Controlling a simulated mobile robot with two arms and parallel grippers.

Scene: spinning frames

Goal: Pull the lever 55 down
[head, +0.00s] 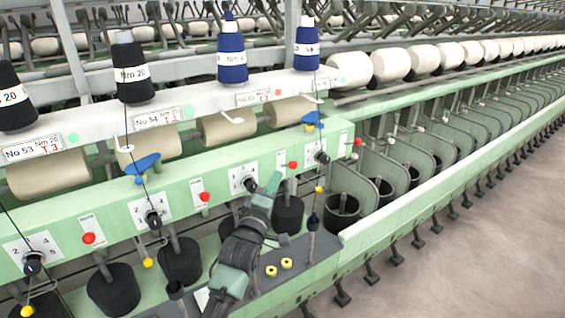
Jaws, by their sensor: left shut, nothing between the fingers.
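The label plate (258,98) on the white rail, third from the left, is too small to read surely. Below it, on the green panel, a white scale plate (243,174) carries a short black-knobbed lever (251,184), which seems to be lever 55. My left gripper (274,182) is shut and empty, its tip just right of that black knob. I cannot tell whether they touch. My left forearm comes up from the bottom and hides part of the panel's lower edge. My right gripper is out of view.
Similar black-knobbed levers (153,218) sit along the panel on both sides, with red buttons (205,197) between them. Blue thread guides (142,164) and thin threads hang in front. Black cans (111,288) stand below. Open floor (470,265) lies at right.

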